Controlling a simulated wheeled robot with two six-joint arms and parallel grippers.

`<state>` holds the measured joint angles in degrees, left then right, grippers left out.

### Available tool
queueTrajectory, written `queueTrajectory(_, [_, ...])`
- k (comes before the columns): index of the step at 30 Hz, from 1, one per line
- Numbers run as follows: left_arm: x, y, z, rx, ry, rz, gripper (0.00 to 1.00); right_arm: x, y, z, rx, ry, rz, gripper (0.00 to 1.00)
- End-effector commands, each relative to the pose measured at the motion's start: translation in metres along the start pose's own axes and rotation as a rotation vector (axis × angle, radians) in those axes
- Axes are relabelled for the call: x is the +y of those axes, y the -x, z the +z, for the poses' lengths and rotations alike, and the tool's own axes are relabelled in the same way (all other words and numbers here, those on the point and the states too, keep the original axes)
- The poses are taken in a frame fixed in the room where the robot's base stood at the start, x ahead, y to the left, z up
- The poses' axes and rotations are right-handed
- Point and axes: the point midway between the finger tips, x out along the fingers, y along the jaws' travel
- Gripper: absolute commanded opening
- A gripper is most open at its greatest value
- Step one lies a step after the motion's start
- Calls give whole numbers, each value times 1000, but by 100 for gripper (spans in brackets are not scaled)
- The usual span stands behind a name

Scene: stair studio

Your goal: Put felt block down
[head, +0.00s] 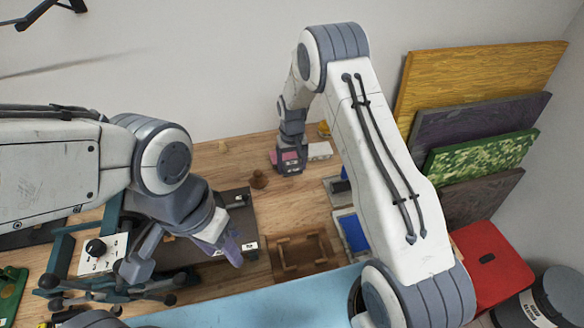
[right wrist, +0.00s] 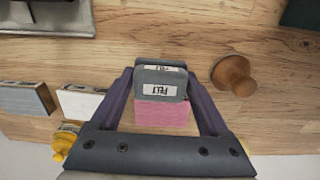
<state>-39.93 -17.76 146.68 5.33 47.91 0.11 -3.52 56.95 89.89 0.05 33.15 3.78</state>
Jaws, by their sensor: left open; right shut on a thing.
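The felt block shows in the right wrist view as a grey piece (right wrist: 160,84) with a FELT label and a pink part (right wrist: 162,115) beside it. My right gripper (right wrist: 165,98) is shut on it, one purple finger on each side. In the head view the block's pink part (head: 290,155) shows at my right gripper (head: 289,163), over the far part of the wooden bench (head: 285,205). I cannot tell whether the block touches the bench. My left gripper (head: 230,248) is open and empty, over the near left of the bench by a dark mat.
A wooden knob (right wrist: 233,79) stands close beside the felt block. A white block (right wrist: 88,101), a grey block (right wrist: 25,98) and a yellow thing (right wrist: 66,138) lie on the other side. A wooden tray (head: 327,264) sits nearer. Bare bench lies between.

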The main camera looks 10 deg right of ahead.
Motion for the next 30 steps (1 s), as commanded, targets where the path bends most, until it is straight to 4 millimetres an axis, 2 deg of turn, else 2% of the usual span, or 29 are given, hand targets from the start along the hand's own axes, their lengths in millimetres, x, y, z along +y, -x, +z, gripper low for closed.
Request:
queueTrajectory(3, [1,8,0,0,0,0,50,0,-16,1,-3,0,0,18])
queueTrajectory(6, [1,8,0,0,1,0,50,0,-23,0,0,0,0,18])
queueTrajectory(17, [0,3,0,0,0,0,50,0,-28,0,0,0,0,18])
queueTrajectory(18, [0,5,0,0,0,0,50,0,-26,0,0,0,0,94])
queueTrajectory(19, [0,5,0,0,0,0,50,0,-26,0,0,0,0,100])
queueTrajectory(28, [1,9,0,0,0,0,50,0,-22,0,0,0,0,100])
queueTrajectory(30, [0,4,0,0,0,0,50,0,-18,-1,3,0,0,100])
